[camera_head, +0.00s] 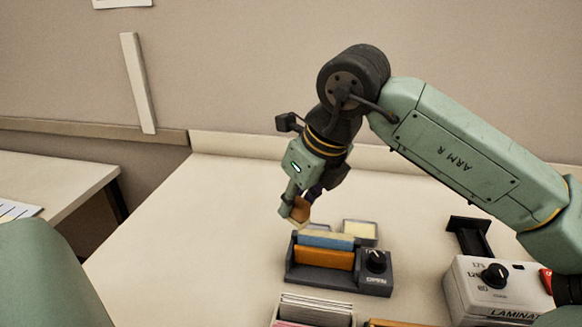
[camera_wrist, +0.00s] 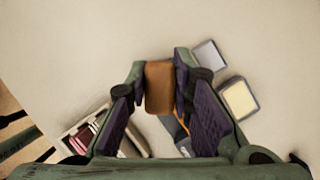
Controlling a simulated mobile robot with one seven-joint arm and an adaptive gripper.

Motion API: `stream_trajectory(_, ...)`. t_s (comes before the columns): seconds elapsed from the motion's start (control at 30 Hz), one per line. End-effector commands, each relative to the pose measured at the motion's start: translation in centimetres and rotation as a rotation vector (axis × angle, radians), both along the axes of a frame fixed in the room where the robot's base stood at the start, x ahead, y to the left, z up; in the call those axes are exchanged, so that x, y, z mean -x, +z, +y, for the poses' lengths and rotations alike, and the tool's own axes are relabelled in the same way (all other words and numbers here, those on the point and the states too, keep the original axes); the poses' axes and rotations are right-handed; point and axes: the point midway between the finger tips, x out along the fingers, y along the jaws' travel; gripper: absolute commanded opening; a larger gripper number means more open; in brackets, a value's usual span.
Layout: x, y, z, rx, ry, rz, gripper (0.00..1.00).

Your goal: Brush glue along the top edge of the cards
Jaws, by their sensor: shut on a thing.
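My gripper (camera_head: 299,204) is shut on an orange-brown brush handle (camera_wrist: 160,88). In the head view the brush's pale lower end (camera_head: 293,226) points down, just above and left of the clamp's back. The cards (camera_head: 326,240) stand as a pale blue stack with a light top edge in a dark grey clamp (camera_head: 322,279) with an orange front plate. Whether the brush touches them cannot be told. A shallow square dish of pale yellow glue (camera_head: 360,229) is behind the clamp; it also shows in the wrist view (camera_wrist: 239,99). The gripper mostly hides the clamp in the wrist view.
A holder (camera_head: 315,309) with several upright cards stands in front of the clamp. A white laminator (camera_head: 497,290) and a black stand (camera_head: 468,236) are at the right. A grey square lid or dish (camera_wrist: 209,56) lies near the glue. The table's left side is clear.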

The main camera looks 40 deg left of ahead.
Motion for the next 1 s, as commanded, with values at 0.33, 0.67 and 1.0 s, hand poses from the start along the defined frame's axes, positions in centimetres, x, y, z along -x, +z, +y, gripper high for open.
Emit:
stream_trajectory(0.33,0.2,3.4,-0.2,-0.002,0.004,-0.002,0.0)
stream_trajectory(0.67,0.5,5.2,-0.4,-0.001,0.006,-0.001,0.0)
stream_trajectory(1.0,0.5,5.1,-0.4,-0.001,0.007,-0.001,0.0)
